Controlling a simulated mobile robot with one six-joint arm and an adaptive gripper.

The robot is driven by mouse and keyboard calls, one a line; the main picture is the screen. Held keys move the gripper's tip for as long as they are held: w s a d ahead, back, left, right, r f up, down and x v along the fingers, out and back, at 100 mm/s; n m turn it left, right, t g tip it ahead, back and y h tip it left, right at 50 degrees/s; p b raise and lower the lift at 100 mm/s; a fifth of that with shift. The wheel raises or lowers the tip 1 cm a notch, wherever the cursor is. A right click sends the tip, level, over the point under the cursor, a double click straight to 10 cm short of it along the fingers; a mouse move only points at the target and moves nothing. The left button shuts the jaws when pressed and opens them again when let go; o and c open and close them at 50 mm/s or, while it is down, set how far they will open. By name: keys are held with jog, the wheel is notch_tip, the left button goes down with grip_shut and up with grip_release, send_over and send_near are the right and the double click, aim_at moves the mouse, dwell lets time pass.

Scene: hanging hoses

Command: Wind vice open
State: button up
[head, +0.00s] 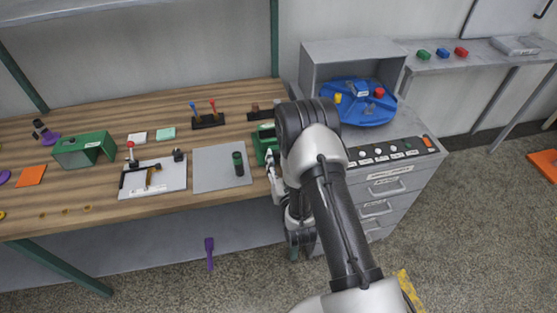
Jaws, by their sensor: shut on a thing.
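The green vice (263,141) sits at the right front edge of the wooden bench, partly hidden behind my arm. My gripper (272,160) is at the front of the vice, by the bench edge. It is shut on the vice handle. The handle itself is too small and too covered to make out. How far apart the vice jaws are cannot be told from here.
Right of my arm stands a drawer cabinet (400,185) with a blue turntable (358,112). A purple tool (209,252) shows below the bench edge.

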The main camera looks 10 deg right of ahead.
jog(key=shift+n, duration=0.3)
jog(key=n+b, duration=0.2)
jog(key=n, duration=0.2)
jog(key=shift+a+n, duration=0.1)
jog(key=shift+n, duration=0.2)
jog(key=n, duration=0.5)
jog(key=shift+b, duration=0.4)
jog(key=n, duration=0.6)
jog(key=shift+a, duration=0.1)
jog(key=n, duration=0.5)
jog(key=shift+n, duration=0.4)
jog(key=o, duration=1)
jog(key=shift+f, duration=0.1)
jog(key=shift+o, duration=0.2)
